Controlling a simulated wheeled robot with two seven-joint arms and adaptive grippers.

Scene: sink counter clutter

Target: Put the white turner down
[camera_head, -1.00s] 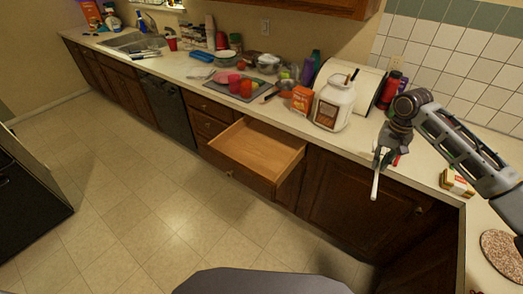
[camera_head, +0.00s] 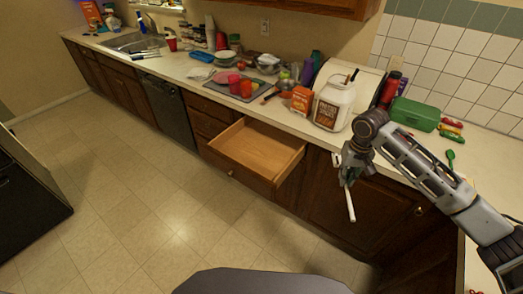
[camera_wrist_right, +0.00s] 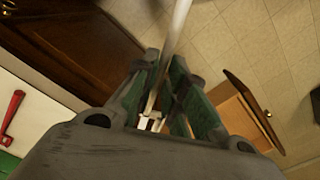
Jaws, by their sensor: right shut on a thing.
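The white turner (camera_head: 350,205) is in my right gripper (camera_head: 348,178), hanging down at a slant in front of the cabinet doors, below the counter edge. In the right wrist view the turner's white shaft (camera_wrist_right: 172,50) runs up between the green-padded fingers (camera_wrist_right: 160,95), which are shut on it. Its far end is cut off at the top of that view. The counter (camera_head: 290,118) is behind and above the gripper. My left gripper is not in view.
An open, empty drawer (camera_head: 258,150) juts out left of the gripper. Bare counter shows left of the jar's front.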

